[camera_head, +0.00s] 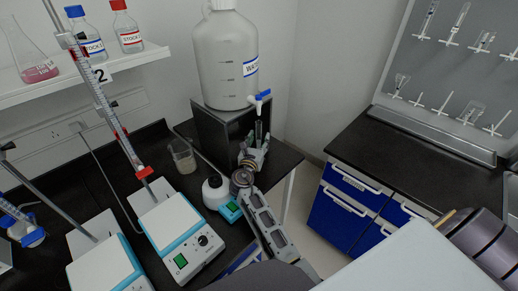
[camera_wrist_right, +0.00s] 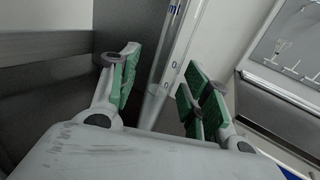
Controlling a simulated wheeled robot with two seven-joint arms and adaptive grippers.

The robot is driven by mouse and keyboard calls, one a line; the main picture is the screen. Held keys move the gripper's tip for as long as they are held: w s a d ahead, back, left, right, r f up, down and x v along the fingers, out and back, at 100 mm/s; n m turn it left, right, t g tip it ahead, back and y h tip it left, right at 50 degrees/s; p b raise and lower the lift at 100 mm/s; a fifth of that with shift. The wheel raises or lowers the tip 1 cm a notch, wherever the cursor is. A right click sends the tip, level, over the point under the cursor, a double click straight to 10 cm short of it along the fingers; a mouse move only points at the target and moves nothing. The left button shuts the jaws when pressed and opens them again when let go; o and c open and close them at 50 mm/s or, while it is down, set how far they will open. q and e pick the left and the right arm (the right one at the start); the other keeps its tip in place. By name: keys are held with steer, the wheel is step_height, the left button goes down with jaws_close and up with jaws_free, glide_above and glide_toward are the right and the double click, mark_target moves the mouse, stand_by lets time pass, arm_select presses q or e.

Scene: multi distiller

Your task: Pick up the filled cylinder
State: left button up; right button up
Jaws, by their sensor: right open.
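The graduated cylinder (camera_head: 258,133) is clear and narrow. It stands under the blue-handled tap (camera_head: 260,97) of the large white water carboy (camera_head: 226,62), and its base is hidden behind my gripper. In the right wrist view the cylinder (camera_wrist_right: 162,85) runs up between the fingers. My right gripper (camera_head: 254,153) is open around the cylinder's lower part, with one green-padded finger on each side. A gap shows beside the pads in the right wrist view (camera_wrist_right: 160,88). I cannot make out a liquid level. My left gripper is not in view.
The carboy rests on a dark box stand (camera_head: 213,128) close behind the cylinder. A rack of glassware (camera_head: 455,60) hangs at the right.

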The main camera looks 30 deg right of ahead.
jaws_close()
steer(key=shift+r, duration=0.1)
stand_by(0.4)
steer(key=shift+r, duration=0.7)
steer(key=shift+s+d+f, duration=0.1)
steer(key=shift+s+d, duration=0.1)
steer(key=shift+s, duration=0.15)
steer(key=s+d, duration=0.2)
steer(key=s, duration=0.6)
steer(key=s+d, duration=0.3)
steer(key=s, duration=0.5)
steer(key=shift+d, duration=0.3)
steer(key=shift+s, duration=0.1)
